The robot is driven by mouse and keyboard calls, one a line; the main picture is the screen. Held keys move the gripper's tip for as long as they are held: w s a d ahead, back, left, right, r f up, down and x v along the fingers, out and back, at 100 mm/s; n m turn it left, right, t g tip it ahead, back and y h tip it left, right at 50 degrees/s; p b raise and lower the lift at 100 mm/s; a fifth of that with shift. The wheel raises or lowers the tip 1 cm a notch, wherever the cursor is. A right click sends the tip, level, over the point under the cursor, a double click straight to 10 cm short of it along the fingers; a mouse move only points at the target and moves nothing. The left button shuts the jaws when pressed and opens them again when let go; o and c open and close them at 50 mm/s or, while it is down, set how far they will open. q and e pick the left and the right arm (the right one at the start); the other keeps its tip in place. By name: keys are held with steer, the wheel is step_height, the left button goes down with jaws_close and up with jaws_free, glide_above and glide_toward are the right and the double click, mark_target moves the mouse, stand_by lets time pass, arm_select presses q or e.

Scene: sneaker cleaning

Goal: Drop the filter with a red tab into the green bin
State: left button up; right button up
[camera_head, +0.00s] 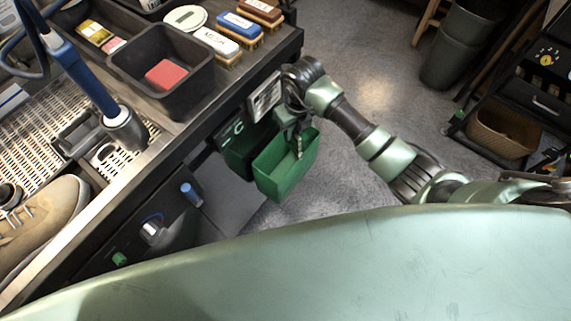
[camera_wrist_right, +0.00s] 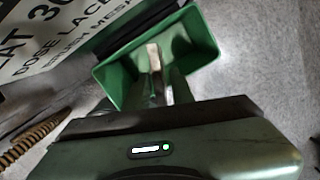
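The green bin (camera_head: 273,181) hangs at the side of the bench, open at the top; in the right wrist view its green wall (camera_wrist_right: 203,40) surrounds the area past my fingers. My right gripper (camera_head: 298,148) points down into the bin's opening; its fingers (camera_wrist_right: 167,88) also show in the wrist view. A small pale strip (camera_wrist_right: 153,56) shows just past the fingertips, inside the bin's outline. I cannot tell whether it is held or is the filter. No red tab is visible. My left gripper is out of view.
A second, darker green bin (camera_head: 240,153) sits against the bench beside the first. A black tray (camera_head: 184,102) holds a red block (camera_head: 166,75). Several brushes (camera_head: 237,29) line the bench edge, and a beige sneaker (camera_head: 40,222) lies at left.

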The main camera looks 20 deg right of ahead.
steer(key=shift+o, duration=0.4)
steer(key=r, duration=0.5)
steer(key=s+r, duration=0.1)
steer(key=r, duration=0.1)
steer(key=shift+d+r, duration=0.1)
steer(key=shift+r, duration=0.25)
